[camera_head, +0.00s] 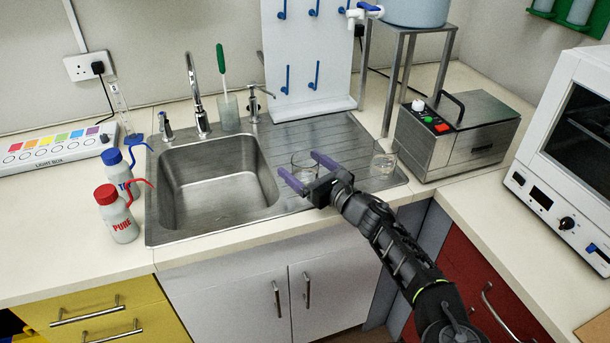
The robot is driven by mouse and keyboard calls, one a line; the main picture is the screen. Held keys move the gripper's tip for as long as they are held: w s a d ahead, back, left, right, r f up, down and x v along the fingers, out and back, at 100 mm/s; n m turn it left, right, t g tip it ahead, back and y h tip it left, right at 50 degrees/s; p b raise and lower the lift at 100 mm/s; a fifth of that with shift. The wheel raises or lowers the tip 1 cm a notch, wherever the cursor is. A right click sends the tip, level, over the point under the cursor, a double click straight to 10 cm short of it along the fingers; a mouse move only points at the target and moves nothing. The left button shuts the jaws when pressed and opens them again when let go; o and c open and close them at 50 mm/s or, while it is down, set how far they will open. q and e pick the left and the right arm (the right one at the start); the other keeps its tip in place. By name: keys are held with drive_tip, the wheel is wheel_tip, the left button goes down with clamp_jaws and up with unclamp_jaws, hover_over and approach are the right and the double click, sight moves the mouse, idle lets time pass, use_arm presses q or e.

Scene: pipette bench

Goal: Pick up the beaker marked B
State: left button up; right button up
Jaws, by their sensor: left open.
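Two clear glass beakers stand on the ribbed drainer of the steel sink. One beaker (303,162) is at the left of the drainer and the other beaker (383,160) is at its right, near the metal box. No letter B is readable on either. My left gripper (297,163) is open, with its two purple fingers pointing toward the left beaker. In the picture the fingers lie to either side of this beaker and partly cover it; contact cannot be told. My right gripper is not in view.
The sink bowl (222,185) with its tap (197,95) is left of the drainer. A pegboard (306,55) stands behind. A metal water bath (455,135) and an oven (570,150) are to the right. Wash bottles (117,215) stand at the left.

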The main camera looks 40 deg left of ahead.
use_arm(q)
drive_tip(key=c, duration=1.5)
